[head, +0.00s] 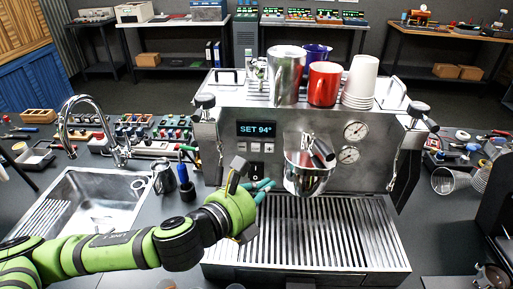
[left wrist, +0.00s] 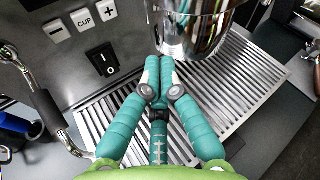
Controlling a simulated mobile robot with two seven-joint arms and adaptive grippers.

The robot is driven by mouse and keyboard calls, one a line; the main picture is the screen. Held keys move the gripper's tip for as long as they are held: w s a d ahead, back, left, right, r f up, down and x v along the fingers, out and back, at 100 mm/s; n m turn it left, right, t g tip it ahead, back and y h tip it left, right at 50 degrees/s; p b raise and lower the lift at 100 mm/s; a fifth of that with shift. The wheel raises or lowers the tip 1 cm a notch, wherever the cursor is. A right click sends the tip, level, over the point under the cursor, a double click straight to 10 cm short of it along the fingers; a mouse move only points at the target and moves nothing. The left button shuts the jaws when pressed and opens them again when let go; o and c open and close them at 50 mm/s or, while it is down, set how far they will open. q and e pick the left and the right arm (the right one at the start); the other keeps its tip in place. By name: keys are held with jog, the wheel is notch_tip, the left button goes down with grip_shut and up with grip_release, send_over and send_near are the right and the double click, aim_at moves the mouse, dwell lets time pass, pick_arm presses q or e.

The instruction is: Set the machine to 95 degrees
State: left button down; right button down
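The steel coffee machine (head: 320,122) stands in the middle of the counter. Its display (head: 256,129) reads SET 94°. Below the display are a minus button (left wrist: 57,32), a CUP button (left wrist: 84,16) and a plus button (left wrist: 108,17). A black power switch (left wrist: 102,60) sits under them. My left gripper (head: 270,185) is in front of the machine, below and right of the buttons and apart from them. In the left wrist view its teal fingers (left wrist: 159,77) are together at the tips, with nothing seen between them. My right gripper is not in view.
A steel pitcher (head: 303,180) hangs at the machine's front, just right of my left gripper. The slatted drip tray (head: 320,235) lies below. A sink (head: 95,200) with a tall faucet is at left. Cups, including a red mug (head: 323,84), stand on top of the machine.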

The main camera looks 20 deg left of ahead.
pick_arm(q)
jog(key=shift+s+d+r, duration=0.1)
jog(key=shift+d, duration=0.25)
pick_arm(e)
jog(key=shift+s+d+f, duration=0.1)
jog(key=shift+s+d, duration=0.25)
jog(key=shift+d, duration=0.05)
pick_arm(q)
send_near(270, 148)
jog(key=w+d+f, duration=0.3)
jog(key=w+d, duration=0.1)
jog(key=shift+w, duration=0.35)
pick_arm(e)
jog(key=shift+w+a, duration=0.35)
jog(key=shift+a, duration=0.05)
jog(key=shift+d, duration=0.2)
pick_arm(q)
jog(key=shift+r, duration=0.1)
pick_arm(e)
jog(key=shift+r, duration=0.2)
